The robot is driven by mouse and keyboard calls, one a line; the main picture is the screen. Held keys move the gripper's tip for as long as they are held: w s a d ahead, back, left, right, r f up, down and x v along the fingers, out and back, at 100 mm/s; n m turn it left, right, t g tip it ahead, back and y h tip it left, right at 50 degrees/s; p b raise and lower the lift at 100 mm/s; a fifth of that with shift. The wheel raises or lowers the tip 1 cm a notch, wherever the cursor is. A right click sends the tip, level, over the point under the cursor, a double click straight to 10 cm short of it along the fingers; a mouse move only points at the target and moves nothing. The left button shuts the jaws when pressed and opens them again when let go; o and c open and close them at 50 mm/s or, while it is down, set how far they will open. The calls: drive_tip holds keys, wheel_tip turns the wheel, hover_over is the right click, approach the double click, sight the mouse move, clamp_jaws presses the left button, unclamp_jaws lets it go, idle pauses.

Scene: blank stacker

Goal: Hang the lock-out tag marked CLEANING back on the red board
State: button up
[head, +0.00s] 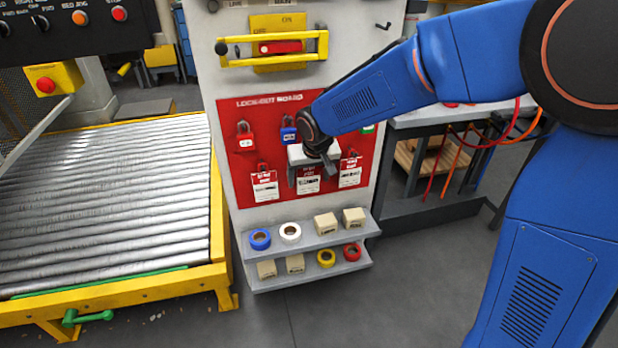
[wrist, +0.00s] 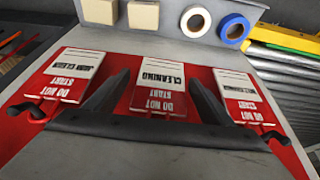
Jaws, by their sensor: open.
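The red board (head: 228,122) stands upright on a pale panel, with a row of three red-and-white tags on its lower part. The middle tag (head: 308,185) reads CLEANING in the wrist view (wrist: 160,80), where the text is upside down. It appears to hang flat at the board, but its top is hidden behind my gripper, so I cannot tell whether it is on a hook. My gripper (head: 309,173) is open, one finger on each side of this tag, and the wrist view shows gaps between the fingers (wrist: 160,92) and the tag.
Two other tags hang close on either side (head: 264,186) (head: 350,173). Red and blue padlocks (head: 245,140) hang above. Shelves below (head: 310,242) hold tape rolls and small boxes. A roller conveyor (head: 110,200) is left, a workbench (head: 440,120) right.

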drive_tip(key=v, duration=1.7)
drive_tip(key=s+d+m, duration=0.1)
drive_tip(key=s+d, duration=0.4)
drive_tip(key=d, duration=0.4)
drive_tip(key=s+d+m, duration=0.1)
drive_tip(key=s+d, duration=0.5)
drive_tip(key=d, duration=0.3)
drive_tip(key=s+d+f, duration=0.3)
drive_tip(key=s+d, duration=0.2)
drive_tip(key=s, duration=0.2)
drive_tip(key=s+d+f+m+h, duration=0.1)
drive_tip(key=s+d+f, duration=0.3)
drive_tip(key=s, duration=0.4)
drive_tip(key=shift+s+d+t, duration=0.2)
drive_tip(key=shift+d+t, duration=0.1)
drive_tip(key=shift+d, duration=0.55)
drive_tip(key=shift+r, duration=0.1)
